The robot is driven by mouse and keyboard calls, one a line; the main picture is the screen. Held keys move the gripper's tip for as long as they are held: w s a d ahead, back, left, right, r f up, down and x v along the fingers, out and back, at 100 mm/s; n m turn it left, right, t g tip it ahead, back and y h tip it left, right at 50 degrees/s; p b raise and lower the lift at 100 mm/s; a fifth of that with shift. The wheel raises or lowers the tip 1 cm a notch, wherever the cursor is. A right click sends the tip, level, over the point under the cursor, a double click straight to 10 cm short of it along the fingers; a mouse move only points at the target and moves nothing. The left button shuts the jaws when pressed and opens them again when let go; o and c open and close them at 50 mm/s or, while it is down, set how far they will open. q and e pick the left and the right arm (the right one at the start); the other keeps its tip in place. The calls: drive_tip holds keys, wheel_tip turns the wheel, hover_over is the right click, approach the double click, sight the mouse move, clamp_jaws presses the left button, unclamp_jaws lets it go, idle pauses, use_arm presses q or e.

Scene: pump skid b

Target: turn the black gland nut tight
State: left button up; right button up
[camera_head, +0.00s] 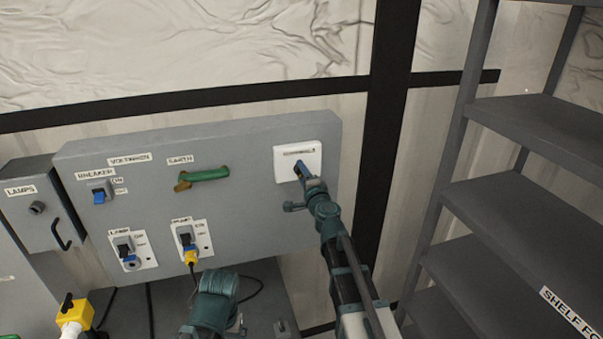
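I cannot make out the black gland nut for certain. A white plate (283,161) with a small label is at the upper right of the grey panel. My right gripper (299,168) reaches up to the lower part of this plate, with a narrow blue and dark tip in front of it. The tip covers what is behind it, and I cannot tell whether the fingers are open, shut or touching anything. A teal part of my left arm shows at the bottom centre. Its fingers do not show.
The grey panel (150,197) carries a blue breaker switch (99,196), a green earth handle (204,174) and two white socket plates, one with a yellow plug (191,257). A yellow box (74,313) is at lower left. Grey shelves (520,198) stand close on the right.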

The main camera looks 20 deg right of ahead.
drive_tip(key=o, duration=0.3)
drive_tip(key=shift+s, duration=0.1)
drive_tip(key=s, duration=0.6)
drive_tip(key=shift+s+d, duration=0.15)
drive_tip(key=shift+s, duration=0.2)
idle(0.5)
